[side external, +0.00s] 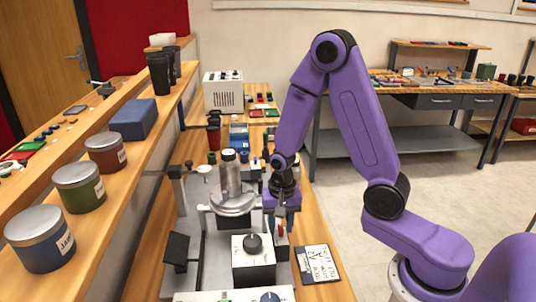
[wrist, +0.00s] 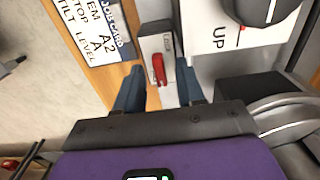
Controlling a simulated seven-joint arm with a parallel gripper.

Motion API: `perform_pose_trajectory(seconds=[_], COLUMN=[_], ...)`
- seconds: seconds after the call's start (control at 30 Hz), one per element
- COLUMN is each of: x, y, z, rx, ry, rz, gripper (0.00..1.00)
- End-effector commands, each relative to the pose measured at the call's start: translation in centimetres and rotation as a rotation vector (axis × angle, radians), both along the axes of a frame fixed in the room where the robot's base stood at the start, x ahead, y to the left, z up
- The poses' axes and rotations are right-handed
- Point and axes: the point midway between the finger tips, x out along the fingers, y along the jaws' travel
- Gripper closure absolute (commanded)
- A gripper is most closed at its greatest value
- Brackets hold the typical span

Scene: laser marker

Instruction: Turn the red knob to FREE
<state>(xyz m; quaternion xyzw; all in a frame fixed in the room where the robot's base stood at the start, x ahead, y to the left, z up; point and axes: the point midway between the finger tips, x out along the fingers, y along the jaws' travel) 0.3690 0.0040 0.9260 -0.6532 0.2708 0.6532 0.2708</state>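The red knob (wrist: 158,70) is a narrow red lever on a pale plate (wrist: 153,44) on the side of a block. In the wrist view it points roughly up the picture. Small lettering by it is too small to read with certainty. My gripper (wrist: 160,82) is open, with one dark finger on each side of the knob and a visible gap to both. In the side external view the red knob (side external: 281,229) shows as a small red spot just below my gripper (side external: 281,208). Contact cannot be told there.
A white box with a black dial (side external: 252,243) stands beside the knob; its face reads "UP" in the wrist view. A round metal fixture holding a grey cylinder (side external: 230,174) is close behind. A job card (side external: 317,263) lies on the bench. A shelf with tins runs along the left.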

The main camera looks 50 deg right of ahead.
Motion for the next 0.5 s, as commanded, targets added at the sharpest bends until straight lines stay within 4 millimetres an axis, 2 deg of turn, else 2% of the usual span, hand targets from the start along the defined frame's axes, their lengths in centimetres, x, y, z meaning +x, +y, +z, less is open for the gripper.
perform_pose_trajectory(seconds=[0.17, 0.5], x=[0.01, -0.07], y=[-0.01, 0.04], z=[0.0, -0.04], rx=[0.0, 0.0], ry=[0.0, 0.003], rz=[0.111, 0.504], gripper=[0.62, 0.62])
